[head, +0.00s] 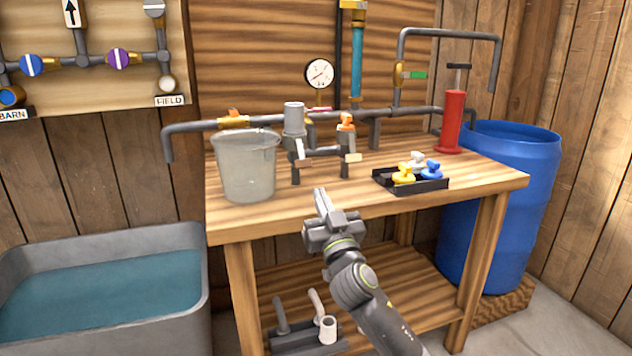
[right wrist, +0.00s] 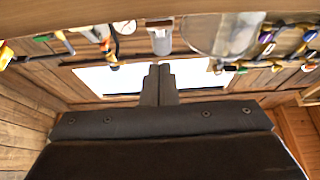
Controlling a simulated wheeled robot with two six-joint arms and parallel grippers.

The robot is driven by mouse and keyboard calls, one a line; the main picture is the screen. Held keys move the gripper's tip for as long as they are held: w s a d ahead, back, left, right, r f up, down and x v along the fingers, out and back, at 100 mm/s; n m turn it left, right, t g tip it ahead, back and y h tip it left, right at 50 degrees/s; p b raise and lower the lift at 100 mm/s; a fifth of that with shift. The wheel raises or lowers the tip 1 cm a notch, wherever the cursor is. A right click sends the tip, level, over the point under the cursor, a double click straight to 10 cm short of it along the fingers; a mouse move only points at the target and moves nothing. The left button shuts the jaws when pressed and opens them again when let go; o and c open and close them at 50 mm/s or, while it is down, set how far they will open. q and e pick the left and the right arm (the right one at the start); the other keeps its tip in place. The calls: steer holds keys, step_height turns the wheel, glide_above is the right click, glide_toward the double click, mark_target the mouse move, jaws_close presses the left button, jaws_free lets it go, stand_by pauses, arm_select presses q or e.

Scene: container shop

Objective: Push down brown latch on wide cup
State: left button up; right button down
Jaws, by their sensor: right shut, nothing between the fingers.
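The wide grey cup (head: 294,118) stands upside down on a pipe fitting at the back of the workbench. A pale lever runs down from it to a brown latch tip (head: 303,163). The cup (right wrist: 160,42) and its brown tip (right wrist: 160,22) also show, inverted, in the right wrist view. A second, narrower fitting to the right has a cream-tipped lever (head: 353,157). My left gripper is out of view.
A translucent bucket (head: 247,170) stands on the bench (head: 470,180) just left of the cup. A black tray (head: 432,186) with small coloured pieces sits to the right. A red pump (head: 453,122) stands behind it. A water trough (head: 100,245) is at left.

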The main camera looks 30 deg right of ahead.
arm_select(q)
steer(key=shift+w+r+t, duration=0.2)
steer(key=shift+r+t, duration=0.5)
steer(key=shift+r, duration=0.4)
